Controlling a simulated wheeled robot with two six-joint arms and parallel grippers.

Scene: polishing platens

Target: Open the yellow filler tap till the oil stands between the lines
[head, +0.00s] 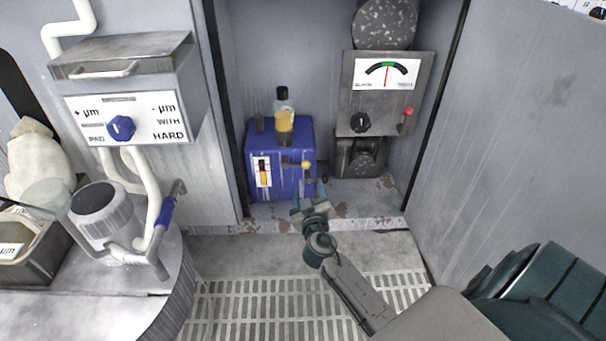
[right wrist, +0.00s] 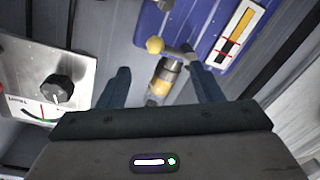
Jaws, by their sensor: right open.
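The yellow filler tap (head: 306,165) is a ball-ended lever on the front of a blue tank (head: 281,180). It also shows in the right wrist view (right wrist: 155,45). My right gripper (head: 311,193) is open and empty, just below and in front of the tap. My left gripper is not in view.
A bottle of amber oil (head: 284,122) stands on the tank. Right of it is a grey dial panel (head: 352,98) with a black knob and red lever. Recess walls flank both sides. A round table (head: 150,306) with a grey pot stands at left.

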